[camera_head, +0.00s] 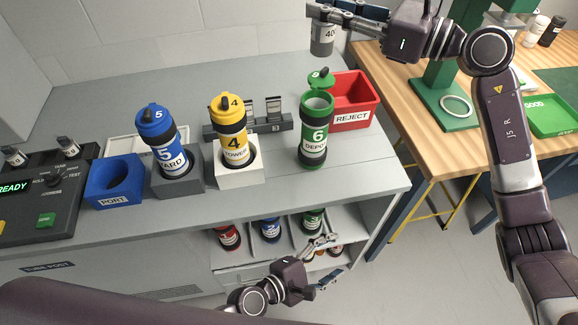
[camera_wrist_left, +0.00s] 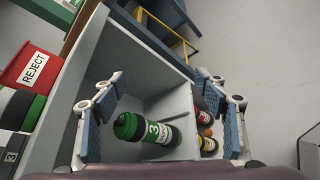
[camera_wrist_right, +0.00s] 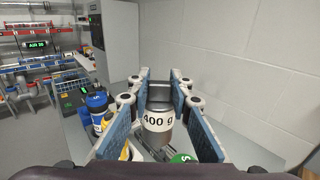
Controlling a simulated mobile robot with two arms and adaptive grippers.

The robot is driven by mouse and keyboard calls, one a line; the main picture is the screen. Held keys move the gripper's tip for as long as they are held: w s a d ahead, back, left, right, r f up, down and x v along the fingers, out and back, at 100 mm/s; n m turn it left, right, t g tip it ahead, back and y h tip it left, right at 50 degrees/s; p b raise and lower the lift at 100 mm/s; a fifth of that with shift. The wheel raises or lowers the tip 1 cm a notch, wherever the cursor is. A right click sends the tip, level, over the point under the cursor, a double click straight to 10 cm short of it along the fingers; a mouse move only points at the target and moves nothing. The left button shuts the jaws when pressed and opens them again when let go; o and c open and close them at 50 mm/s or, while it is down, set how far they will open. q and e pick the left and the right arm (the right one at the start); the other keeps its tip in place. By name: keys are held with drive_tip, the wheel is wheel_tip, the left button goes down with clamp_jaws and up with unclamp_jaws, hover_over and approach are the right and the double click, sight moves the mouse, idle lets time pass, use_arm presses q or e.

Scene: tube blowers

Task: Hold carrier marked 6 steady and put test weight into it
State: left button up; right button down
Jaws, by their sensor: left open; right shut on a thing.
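The green carrier marked 6 (camera_head: 314,134) stands upright on the grey bench top near its right edge. Its green lid (camera_head: 321,77) is swung up at the back and its mouth faces up. Part of the green lid (camera_wrist_right: 182,158) shows in the right wrist view. My right gripper (camera_head: 334,14) is shut on the grey 400 g test weight (camera_head: 322,42), above and behind the carrier. The weight's label (camera_wrist_right: 158,122) shows between the fingers in the right wrist view. My left gripper (camera_head: 328,260) is open and empty, low in front of the bench's shelf, away from carrier 6.
A red REJECT bin (camera_head: 358,98) stands right behind carrier 6. Carriers 5 (camera_head: 165,140) and 4 (camera_head: 232,125) stand in holders to the left. Shelves below hold several carriers, one a green carrier marked 3 (camera_wrist_left: 148,131). A wooden table (camera_head: 420,130) is at the right.

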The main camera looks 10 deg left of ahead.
use_arm(q)
wheel_tip(320, 180, up, 6)
drive_tip(key=w+d+n+t+h, duration=0.1)
drive_tip(key=w+n, duration=0.1)
drive_tip(key=n, duration=0.1)
use_arm(e)
drive_tip(key=shift+r, duration=0.1)
drive_tip(key=shift+d, duration=0.1)
use_arm(q)
drive_tip(key=n+t+y, duration=0.3)
drive_tip(key=n+t, duration=0.3)
drive_tip(key=n, duration=0.4)
approach(309, 144)
drive_tip(key=shift+w+d+f, duration=0.5)
drive_tip(key=shift+w+f, duration=0.05)
drive_tip(key=shift+w, duration=0.2)
drive_tip(key=shift+w+a+r+n, duration=0.1)
drive_tip(key=shift+w+n, duration=0.15)
drive_tip(key=shift+n, duration=0.05)
drive_tip(key=x, duration=1.1)
drive_tip(key=shift+w, duration=0.3)
drive_tip(key=shift+c, duration=0.5)
drive_tip(key=c, duration=1.4)
use_arm(e)
wheel_tip(309, 144, down, 11)
drive_tip(key=shift+r, duration=0.15)
